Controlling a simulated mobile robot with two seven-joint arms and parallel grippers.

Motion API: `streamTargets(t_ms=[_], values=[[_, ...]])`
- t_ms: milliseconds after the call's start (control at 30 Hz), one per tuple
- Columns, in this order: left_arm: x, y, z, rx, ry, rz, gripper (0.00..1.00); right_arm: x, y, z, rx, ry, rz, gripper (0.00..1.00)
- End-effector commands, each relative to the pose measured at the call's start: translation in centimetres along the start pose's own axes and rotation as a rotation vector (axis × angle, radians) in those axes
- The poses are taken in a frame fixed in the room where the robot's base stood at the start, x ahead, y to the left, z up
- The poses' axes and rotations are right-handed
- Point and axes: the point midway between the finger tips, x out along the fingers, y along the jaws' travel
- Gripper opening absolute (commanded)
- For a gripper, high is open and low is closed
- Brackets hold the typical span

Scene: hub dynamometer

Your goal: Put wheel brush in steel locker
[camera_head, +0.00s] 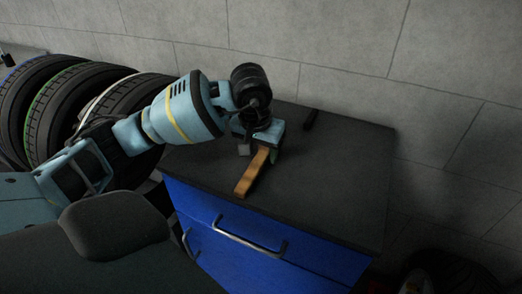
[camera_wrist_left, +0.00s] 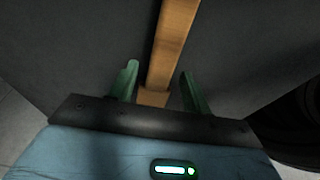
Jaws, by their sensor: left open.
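The wheel brush (camera_head: 252,173), as far as I can tell, is the brown wooden-handled piece lying on the dark cabinet top; its far end is hidden by my left gripper (camera_head: 260,148). In the left wrist view, the wooden handle (camera_wrist_left: 172,45) runs between the two green fingers of my left gripper (camera_wrist_left: 157,74). The fingers are open, with a gap on either side of the wood. My right gripper is not in view. I cannot make out a separate steel locker.
The blue drawer cabinet (camera_head: 215,224) has a dark top (camera_head: 345,165) and metal handles. Tyres (camera_head: 50,105) stand at the left, another tyre (camera_head: 450,272) at lower right. A grey block wall is behind. The top's right side is clear.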

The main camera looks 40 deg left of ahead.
Motion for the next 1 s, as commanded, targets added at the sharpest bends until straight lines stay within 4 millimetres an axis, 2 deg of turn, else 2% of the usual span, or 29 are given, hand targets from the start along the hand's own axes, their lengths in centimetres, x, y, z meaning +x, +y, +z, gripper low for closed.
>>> streamTargets(t_ms=[167, 400, 600, 800, 1000], values=[[-2.3, 0.0, -0.2, 0.0, 0.006, 0.002, 0.49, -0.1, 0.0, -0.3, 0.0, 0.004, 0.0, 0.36], [-7.2, 0.0, -0.2, 0.001, 0.006, 0.002, 0.49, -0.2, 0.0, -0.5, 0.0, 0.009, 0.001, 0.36], [-10.5, 0.0, -0.1, -0.001, 0.004, 0.002, 0.49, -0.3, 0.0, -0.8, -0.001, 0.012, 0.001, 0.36], [-12.0, 0.0, -0.1, 0.0, 0.001, 0.001, 0.49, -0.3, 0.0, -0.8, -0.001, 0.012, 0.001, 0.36], [-12.2, 0.0, -0.1, 0.0, 0.0, 0.0, 0.49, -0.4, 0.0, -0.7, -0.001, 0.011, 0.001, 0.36]])
